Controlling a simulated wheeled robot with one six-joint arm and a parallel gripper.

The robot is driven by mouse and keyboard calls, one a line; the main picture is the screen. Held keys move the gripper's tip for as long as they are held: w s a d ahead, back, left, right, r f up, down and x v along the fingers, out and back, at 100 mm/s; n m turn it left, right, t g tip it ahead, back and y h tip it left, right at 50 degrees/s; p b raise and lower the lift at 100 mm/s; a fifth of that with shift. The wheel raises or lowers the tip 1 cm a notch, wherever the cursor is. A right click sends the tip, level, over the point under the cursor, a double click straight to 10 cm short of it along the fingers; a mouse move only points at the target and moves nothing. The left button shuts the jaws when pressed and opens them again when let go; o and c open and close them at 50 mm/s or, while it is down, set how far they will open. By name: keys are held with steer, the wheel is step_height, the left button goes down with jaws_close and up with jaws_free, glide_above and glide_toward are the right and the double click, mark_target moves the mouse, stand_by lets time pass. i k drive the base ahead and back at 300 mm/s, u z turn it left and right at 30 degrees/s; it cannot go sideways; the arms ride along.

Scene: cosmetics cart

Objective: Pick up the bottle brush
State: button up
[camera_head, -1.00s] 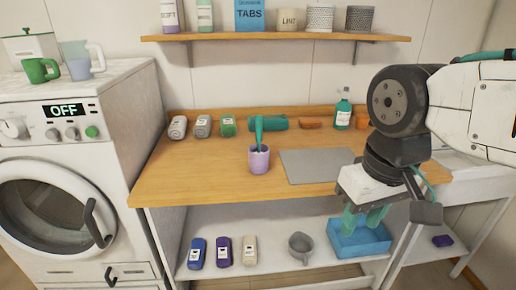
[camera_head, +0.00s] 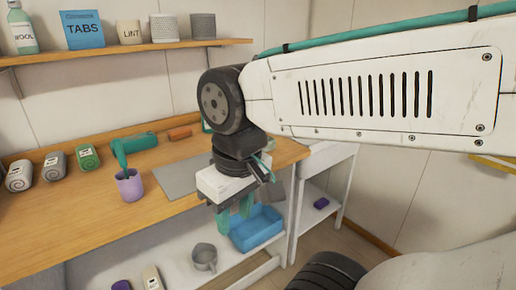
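A teal handle (camera_head: 119,153) stands tilted in a lilac cup (camera_head: 130,188) on the wooden counter. It may be the bottle brush; its lower end is hidden in the cup. A teal cylinder (camera_head: 141,141) lies on the counter behind it. My gripper (camera_head: 234,216) has teal fingers pointing down, spread apart with nothing seen between them. It is to the right of the cup, near the counter's front edge, and overlaps the blue bin in the picture.
A grey mat (camera_head: 187,177) lies right of the cup. Several labelled rolls (camera_head: 53,165) stand left of it. Below, a lower shelf holds a blue bin (camera_head: 262,233) and a grey mug (camera_head: 204,257). A wall shelf (camera_head: 120,50) hangs above the counter.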

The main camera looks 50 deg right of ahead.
mark_target(118, 147)
steer(key=z, duration=0.6)
steer(key=i, duration=0.85)
steer(key=u, duration=0.3)
